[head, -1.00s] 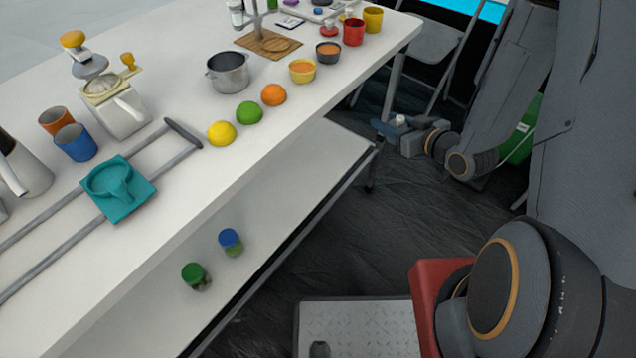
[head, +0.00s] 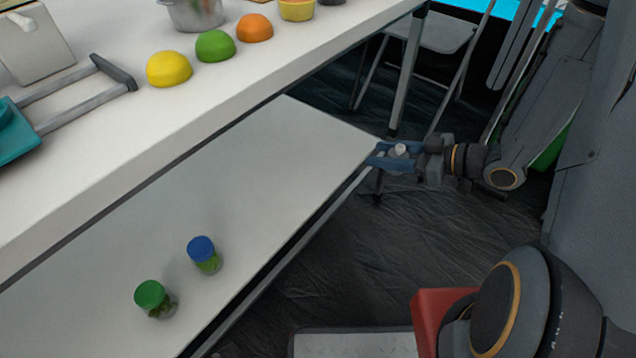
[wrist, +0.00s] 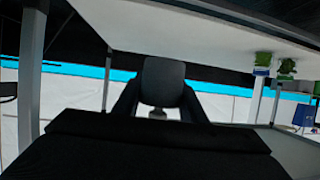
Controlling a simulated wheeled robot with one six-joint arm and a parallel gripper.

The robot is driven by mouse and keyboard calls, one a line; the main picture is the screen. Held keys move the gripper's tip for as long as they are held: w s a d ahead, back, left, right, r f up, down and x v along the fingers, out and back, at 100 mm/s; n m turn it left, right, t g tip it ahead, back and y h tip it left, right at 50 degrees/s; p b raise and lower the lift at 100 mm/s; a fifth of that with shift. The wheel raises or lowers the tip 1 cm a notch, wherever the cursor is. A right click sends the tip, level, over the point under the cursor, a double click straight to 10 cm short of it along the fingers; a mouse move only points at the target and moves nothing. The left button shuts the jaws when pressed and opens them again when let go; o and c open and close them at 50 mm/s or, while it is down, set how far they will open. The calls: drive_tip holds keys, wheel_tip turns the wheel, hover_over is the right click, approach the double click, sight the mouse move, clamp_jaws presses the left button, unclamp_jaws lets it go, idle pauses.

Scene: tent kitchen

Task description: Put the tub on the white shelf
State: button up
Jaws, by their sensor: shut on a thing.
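My gripper (head: 384,157) is at the right end of the white shelf (head: 290,150), the lower level under the white table. It is shut on the tub (head: 400,150), of which a small pale top shows between the blue-grey jaws. In the wrist view a dark grey rounded thing, seemingly the tub (wrist: 162,82), sits between the dark jaws. In the head view the gripper overlaps the shelf's right corner; I cannot tell its height above the shelf or whether the tub touches it.
A green-lidded jar (head: 152,296) and a blue-lidded jar (head: 203,252) stand on the shelf's near left part. The shelf's right half is bare. The tabletop (head: 130,135) overhangs the shelf's back. A table leg (head: 408,75) and folding chair (head: 430,45) stand behind my gripper.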

drive_tip(key=w+a+f+n+g+y+b, duration=0.1)
drive_tip(key=w+a+f+n+g, duration=0.25)
drive_tip(key=a, duration=0.25)
drive_tip(key=n+g, duration=0.2)
drive_tip(key=g, duration=0.1)
hover_over(306, 176)
drive_tip(key=shift+t+y, duration=0.25)
drive_tip(key=shift+y, duration=0.25)
wheel_tip(306, 176, down, 9)
drive_tip(key=b, duration=0.4)
drive_tip(key=shift+w+f+b, duration=0.1)
drive_tip(key=shift+b, duration=0.3)
drive_tip(key=shift+f, duration=0.15)
drive_tip(key=o, duration=1.2)
